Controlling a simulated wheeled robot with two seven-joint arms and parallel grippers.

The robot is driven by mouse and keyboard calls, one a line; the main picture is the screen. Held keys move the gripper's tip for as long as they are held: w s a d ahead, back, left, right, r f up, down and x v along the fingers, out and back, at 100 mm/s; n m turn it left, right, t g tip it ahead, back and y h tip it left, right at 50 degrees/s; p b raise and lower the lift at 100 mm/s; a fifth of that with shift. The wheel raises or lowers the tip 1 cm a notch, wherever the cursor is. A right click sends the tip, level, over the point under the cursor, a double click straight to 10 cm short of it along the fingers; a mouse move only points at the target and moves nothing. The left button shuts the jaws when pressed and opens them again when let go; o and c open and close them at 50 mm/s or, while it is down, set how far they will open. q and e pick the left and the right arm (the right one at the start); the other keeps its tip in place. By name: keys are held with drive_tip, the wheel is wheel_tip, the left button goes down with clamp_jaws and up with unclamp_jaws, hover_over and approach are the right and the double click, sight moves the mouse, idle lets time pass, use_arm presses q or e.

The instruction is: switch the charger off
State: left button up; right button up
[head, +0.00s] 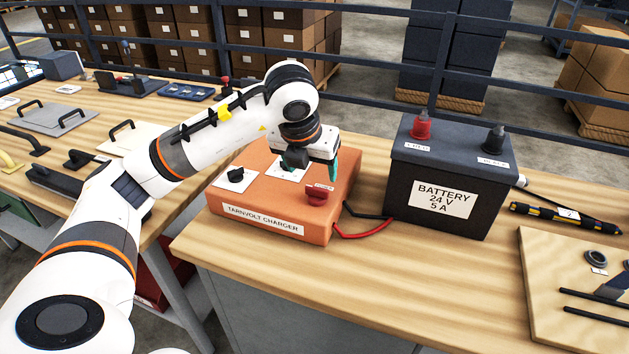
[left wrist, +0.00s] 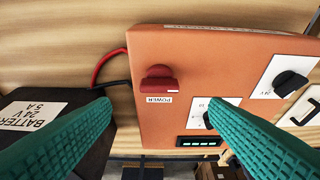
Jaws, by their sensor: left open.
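The orange charger (head: 275,218), labelled TARNVOLT CHARGER, sits on the wooden bench. Its red power knob (head: 317,194) is on the top near the right front corner; in the left wrist view the red knob (left wrist: 159,84) shows beside its POWER label. A black knob (head: 236,175) sits on a white plate at the left. Another dial is partly hidden by a finger in the wrist view. A display (left wrist: 203,141) there shows several lit green bars. My left gripper (head: 314,166) is open and empty above the charger, apart from the red knob, with teal fingers pointing down.
A dark battery (head: 440,190), labelled 24 V 5 A, stands right of the charger. Red and black leads (head: 365,229) lie between them. A wooden board (head: 550,260) with parts lies at the right. The bench front before the charger is clear. A metal railing (head: 480,75) runs behind.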

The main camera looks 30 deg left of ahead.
use_arm(q)
drive_tip(key=shift+v, duration=2.35)
